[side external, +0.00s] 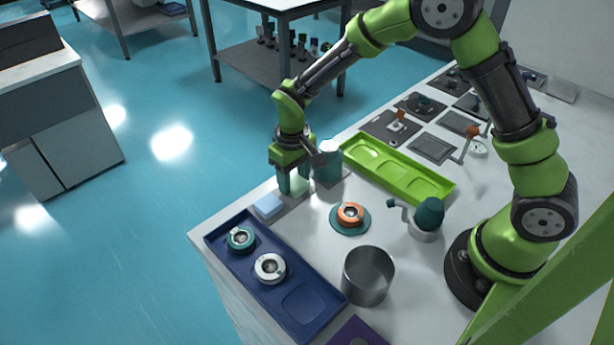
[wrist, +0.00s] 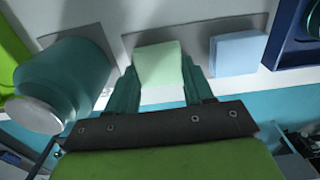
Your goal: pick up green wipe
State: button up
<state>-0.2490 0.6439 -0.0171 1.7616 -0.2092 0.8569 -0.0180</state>
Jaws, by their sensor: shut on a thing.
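The green wipe (wrist: 159,64) is a pale green folded pad. In the wrist view it sits between the two fingers of my gripper (wrist: 162,88), which is shut on it. In the side view my gripper (side external: 293,185) points down at the table's far left edge, and the green wipe shows faintly between its fingers. The pad is over or on a grey mat (wrist: 195,40); I cannot tell whether it is lifted clear.
A pale blue wipe (side external: 268,206) lies beside my gripper. A teal jar (side external: 328,163) stands close on the other side. A blue tray (side external: 318,318), a grey metal cup (side external: 368,278) and a lime tray (side external: 398,172) are nearby.

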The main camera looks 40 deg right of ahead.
aim_at(294, 182)
jog(key=shift+r, duration=0.1)
notch_tip(294, 182, up, 10)
dwell(0.4)
jog(key=o, duration=0.3)
jog(key=shift+c, duration=1.3)
jog(key=d+r, duration=0.1)
jog(key=d, duration=0.1)
jog(key=d+r, duration=0.2)
jog(key=d, duration=0.1)
jog(key=s+d+r, duration=0.1)
jog(key=d, duration=0.2)
jog(key=shift+d+r, duration=0.2)
jog(key=shift+r, duration=0.2)
jog(key=shift+s+d, duration=0.15)
jog(key=shift+d, duration=0.1)
jog(key=shift+f, duration=2.85)
